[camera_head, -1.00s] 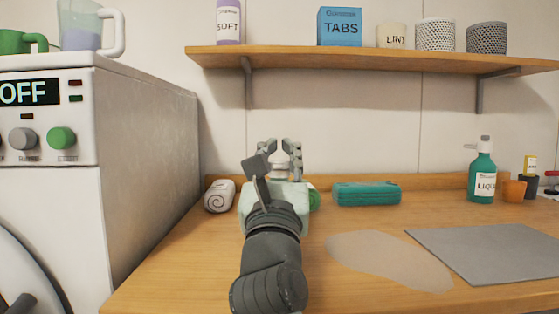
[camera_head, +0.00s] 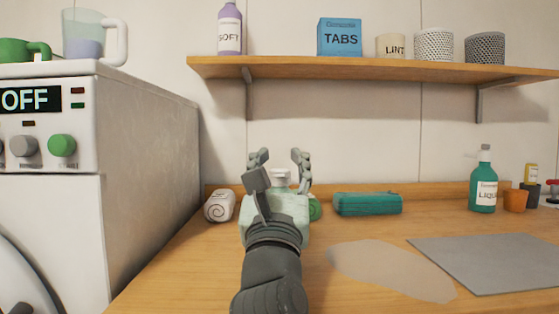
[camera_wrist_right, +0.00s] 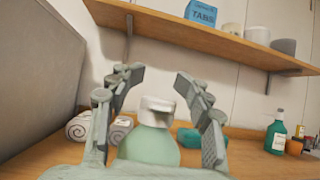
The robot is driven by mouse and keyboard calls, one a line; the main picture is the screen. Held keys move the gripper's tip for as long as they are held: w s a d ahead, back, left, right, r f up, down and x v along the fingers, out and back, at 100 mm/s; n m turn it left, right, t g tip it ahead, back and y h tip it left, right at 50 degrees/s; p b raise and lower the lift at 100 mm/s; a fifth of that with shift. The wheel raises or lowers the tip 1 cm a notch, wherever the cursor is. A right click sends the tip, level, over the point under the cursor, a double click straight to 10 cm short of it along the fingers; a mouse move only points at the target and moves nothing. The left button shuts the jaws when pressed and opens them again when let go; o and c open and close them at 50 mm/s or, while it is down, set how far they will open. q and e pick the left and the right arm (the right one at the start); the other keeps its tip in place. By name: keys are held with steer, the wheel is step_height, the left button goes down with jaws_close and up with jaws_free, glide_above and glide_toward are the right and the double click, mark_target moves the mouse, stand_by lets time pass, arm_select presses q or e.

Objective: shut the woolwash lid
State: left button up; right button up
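The woolwash bottle, taken to be the pale green one (camera_head: 292,208), stands on the wooden counter behind my right gripper (camera_head: 280,157). Its white cap (camera_head: 281,177) shows between the fingers. In the right wrist view, the bottle's rounded shoulder (camera_wrist_right: 150,147) and white lidded cap (camera_wrist_right: 156,111) are upright between the spread fingers of my right gripper (camera_wrist_right: 158,82). The lid looks down on the cap, but I cannot tell whether it is fully shut. The gripper is open, with gaps on both sides of the cap. The bottle's label is not visible. My left gripper is out of view.
A rolled white towel (camera_head: 220,205) lies left of the bottle, and a folded teal cloth (camera_head: 368,204) lies right. A teal liquid bottle (camera_head: 483,190) and orange cup (camera_head: 515,201) stand farther right. A shelf (camera_head: 370,66) hangs above. A washing machine (camera_head: 150,160) is at left.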

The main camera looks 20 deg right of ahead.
steer(key=v, duration=1.2)
